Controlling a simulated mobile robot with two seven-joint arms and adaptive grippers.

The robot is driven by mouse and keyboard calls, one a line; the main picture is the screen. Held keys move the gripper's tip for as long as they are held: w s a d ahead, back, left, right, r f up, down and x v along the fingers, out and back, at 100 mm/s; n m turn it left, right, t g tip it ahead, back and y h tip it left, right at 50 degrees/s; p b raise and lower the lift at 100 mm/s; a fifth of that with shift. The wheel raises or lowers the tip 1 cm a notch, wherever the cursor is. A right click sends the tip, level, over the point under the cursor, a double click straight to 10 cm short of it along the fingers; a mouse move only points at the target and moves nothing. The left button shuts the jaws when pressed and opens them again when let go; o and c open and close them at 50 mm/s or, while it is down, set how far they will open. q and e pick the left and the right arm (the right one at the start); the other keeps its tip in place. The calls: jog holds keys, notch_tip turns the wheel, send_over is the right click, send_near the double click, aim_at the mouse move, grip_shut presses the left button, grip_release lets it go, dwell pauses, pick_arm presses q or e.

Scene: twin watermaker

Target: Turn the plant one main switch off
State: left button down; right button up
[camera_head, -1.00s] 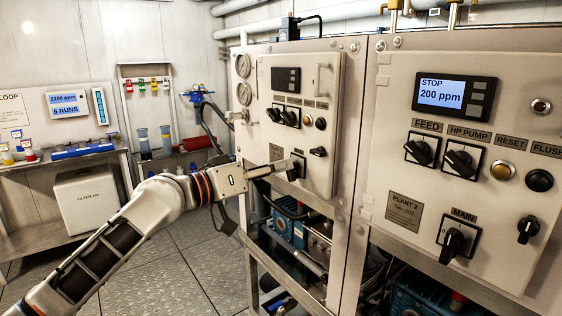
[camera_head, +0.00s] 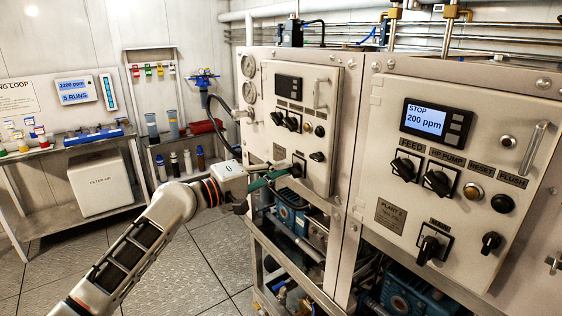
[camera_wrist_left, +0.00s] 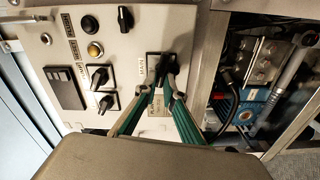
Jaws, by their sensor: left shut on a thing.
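The plant one panel (camera_head: 322,178) is the grey door left of the plant two panel in the head view. Its main switch (camera_head: 299,163) is a black knob on a dark plate low on the door, partly hidden by my fingers. In the left wrist view the main switch (camera_wrist_left: 161,65) has its label beside it. My left gripper (camera_head: 289,170) reaches it from the left. Its green fingers (camera_wrist_left: 163,92) are closed around the knob in the wrist view. The knob's exact angle is hard to read. My right gripper is not in view.
The plant two panel (camera_head: 390,185) stands to the right, its display (camera_head: 424,120) reading STOP, 200 ppm. Other black knobs (camera_wrist_left: 103,77) sit near the gripped switch. Pumps and pipes (camera_head: 290,215) fill the frame below. A shelf and white box (camera_head: 93,181) stand left; the floor between is clear.

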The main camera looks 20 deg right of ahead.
pick_arm(q)
jog(key=shift+n+p, duration=0.8)
jog(key=shift+n, duration=0.3)
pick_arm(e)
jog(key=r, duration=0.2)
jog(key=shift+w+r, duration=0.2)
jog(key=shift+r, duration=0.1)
pick_arm(q)
jog(key=shift+f, duration=0.1)
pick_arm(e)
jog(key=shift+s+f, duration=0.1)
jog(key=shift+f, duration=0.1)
pick_arm(q)
jog(key=c, duration=2.1)
grip_release()
jog(key=shift+c, duration=0.2)
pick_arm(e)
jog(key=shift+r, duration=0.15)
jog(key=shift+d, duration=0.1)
pick_arm(q)
jog(key=shift+a, duration=0.1)
